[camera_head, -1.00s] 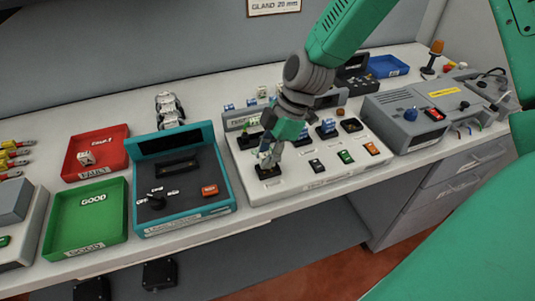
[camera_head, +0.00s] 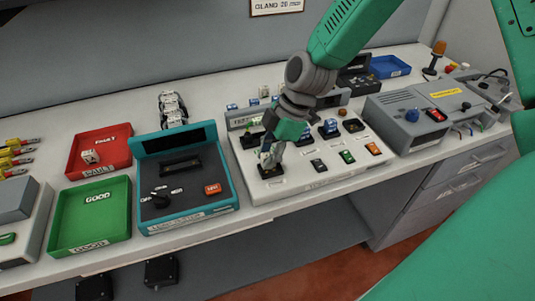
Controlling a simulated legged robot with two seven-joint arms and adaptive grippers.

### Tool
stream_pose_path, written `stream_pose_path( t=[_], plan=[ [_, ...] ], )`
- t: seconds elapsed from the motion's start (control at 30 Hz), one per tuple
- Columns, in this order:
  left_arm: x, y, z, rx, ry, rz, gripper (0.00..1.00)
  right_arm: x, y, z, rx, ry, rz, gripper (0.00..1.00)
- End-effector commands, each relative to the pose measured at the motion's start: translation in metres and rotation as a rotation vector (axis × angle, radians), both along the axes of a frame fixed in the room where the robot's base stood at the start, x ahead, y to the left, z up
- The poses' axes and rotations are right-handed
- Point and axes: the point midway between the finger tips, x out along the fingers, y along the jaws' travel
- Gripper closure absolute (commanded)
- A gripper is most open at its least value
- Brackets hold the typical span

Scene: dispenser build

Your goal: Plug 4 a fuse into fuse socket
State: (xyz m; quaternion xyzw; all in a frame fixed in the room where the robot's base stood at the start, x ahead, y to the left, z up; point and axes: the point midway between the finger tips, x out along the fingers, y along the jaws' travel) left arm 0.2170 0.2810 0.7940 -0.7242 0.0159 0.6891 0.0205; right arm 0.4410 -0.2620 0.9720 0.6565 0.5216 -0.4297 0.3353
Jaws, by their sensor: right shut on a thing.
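My right gripper (camera_head: 269,160) points down at the front left of the white fuse test panel (camera_head: 292,181). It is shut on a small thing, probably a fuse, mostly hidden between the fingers. The fingertips are just over a black fuse socket (camera_head: 271,171) at the panel's front left; I cannot tell whether the held thing is seated in it. A blue-topped fuse (camera_head: 329,129) stands in a socket to the right. Another black socket (camera_head: 353,126) at the right looks empty. My left gripper is not in view.
A teal tester (camera_head: 181,178) stands left of the panel. A red fault tray (camera_head: 99,150) with one small block and an empty green good tray (camera_head: 90,216) are further left. The bench front edge is near.

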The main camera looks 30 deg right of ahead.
Motion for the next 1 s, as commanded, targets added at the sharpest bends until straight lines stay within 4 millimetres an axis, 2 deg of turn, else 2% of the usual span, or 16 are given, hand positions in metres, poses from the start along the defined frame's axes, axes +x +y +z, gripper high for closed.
stream_pose_path(
  t=[1.0],
  plan=[
    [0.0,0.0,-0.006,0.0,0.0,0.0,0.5,0.0,-0.006,-0.013,0.001,0.0,-0.001,1.0]
  ],
)
